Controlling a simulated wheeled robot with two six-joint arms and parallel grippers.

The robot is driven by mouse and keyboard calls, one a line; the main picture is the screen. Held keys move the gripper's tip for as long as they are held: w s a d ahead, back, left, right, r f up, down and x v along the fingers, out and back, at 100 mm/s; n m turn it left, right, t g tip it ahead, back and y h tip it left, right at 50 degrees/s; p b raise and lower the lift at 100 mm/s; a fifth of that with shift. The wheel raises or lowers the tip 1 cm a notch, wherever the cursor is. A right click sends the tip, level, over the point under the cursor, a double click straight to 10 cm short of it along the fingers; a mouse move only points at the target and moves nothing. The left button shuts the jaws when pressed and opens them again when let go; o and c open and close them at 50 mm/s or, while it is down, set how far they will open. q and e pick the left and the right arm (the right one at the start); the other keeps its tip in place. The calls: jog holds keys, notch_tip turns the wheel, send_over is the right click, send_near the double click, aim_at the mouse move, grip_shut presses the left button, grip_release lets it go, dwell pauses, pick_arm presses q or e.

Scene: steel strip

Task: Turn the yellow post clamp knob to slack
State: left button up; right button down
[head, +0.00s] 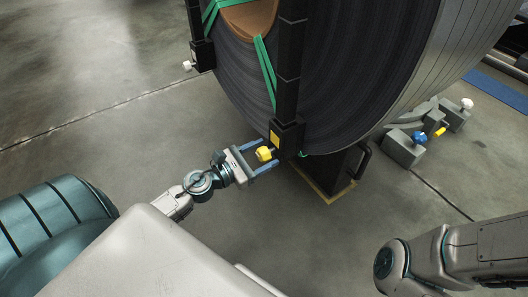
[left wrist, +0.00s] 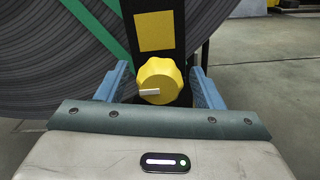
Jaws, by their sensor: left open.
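The yellow clamp knob (head: 264,154) sits low on a black post (head: 287,97) in front of the large steel coil (head: 340,70). In the left wrist view the knob (left wrist: 159,81) is lobed, with a white pointer mark lying nearly level toward the left. A yellow label (left wrist: 155,31) is on the post above it. My left gripper (head: 263,161) is open, its blue fingers on either side of the knob, with gaps visible between fingers and knob in the left wrist view (left wrist: 162,88). My right arm shows at the lower right, but its gripper is not in view.
Green straps (head: 265,70) cross the coil face. A second black post (head: 200,50) with a white knob (head: 187,66) stands at the left. A grey cradle (head: 404,148) with blue, yellow and white knobs lies at the right. The floor at left is clear.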

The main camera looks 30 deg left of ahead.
pick_arm(q)
jog(key=c, duration=1)
jog(key=shift+o, duration=0.2)
